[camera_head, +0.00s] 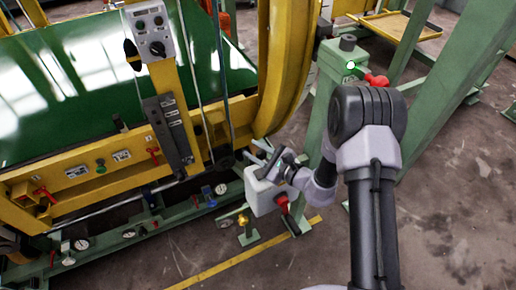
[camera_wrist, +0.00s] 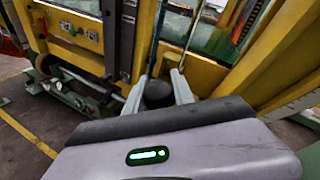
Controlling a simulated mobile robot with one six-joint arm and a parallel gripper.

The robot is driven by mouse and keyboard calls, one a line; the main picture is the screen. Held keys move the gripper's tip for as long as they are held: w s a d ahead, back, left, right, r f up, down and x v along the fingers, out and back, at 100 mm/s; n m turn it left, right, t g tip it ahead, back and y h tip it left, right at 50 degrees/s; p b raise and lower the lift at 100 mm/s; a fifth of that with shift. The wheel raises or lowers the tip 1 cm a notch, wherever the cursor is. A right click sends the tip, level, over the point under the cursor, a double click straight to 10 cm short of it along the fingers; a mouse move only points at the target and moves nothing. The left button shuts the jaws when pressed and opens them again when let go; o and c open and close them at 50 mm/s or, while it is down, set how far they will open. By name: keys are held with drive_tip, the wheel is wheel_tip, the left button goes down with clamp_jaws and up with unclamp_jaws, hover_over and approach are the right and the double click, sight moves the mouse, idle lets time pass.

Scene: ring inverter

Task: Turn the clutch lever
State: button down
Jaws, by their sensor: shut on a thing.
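My gripper (camera_head: 250,150) reaches left from the end of my arm to the lower edge of the yellow machine frame. In the wrist view, the two pale fingers of my gripper (camera_wrist: 158,82) stand on either side of a dark round knob (camera_wrist: 158,95), and the gripper is shut on it. I take this knob to be the clutch lever's end, but no label is readable. In the head view my gripper covers most of the grasped part. Two thin upright rods (camera_head: 228,85) rise along the frame above the fingers.
A grey control box (camera_head: 152,28) and a black slotted panel (camera_head: 168,130) sit on the yellow post. A green post (camera_head: 340,75) with a red handle (camera_head: 377,80) stands right of the curved yellow ring (camera_head: 285,65). Gauges and valves line the low green base. Floor at lower right is clear.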

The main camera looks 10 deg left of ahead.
drive_tip(key=shift+s+f, duration=0.1)
drive_tip(key=shift+f, duration=0.05)
drive_tip(key=c, duration=1.1)
unclamp_jaws()
drive_tip(key=shift+o, duration=0.2)
drive_tip(key=p+v, duration=0.4)
drive_tip(key=v, duration=1.3)
drive_tip(key=shift+r, duration=0.25)
drive_tip(key=shift+s, duration=0.1)
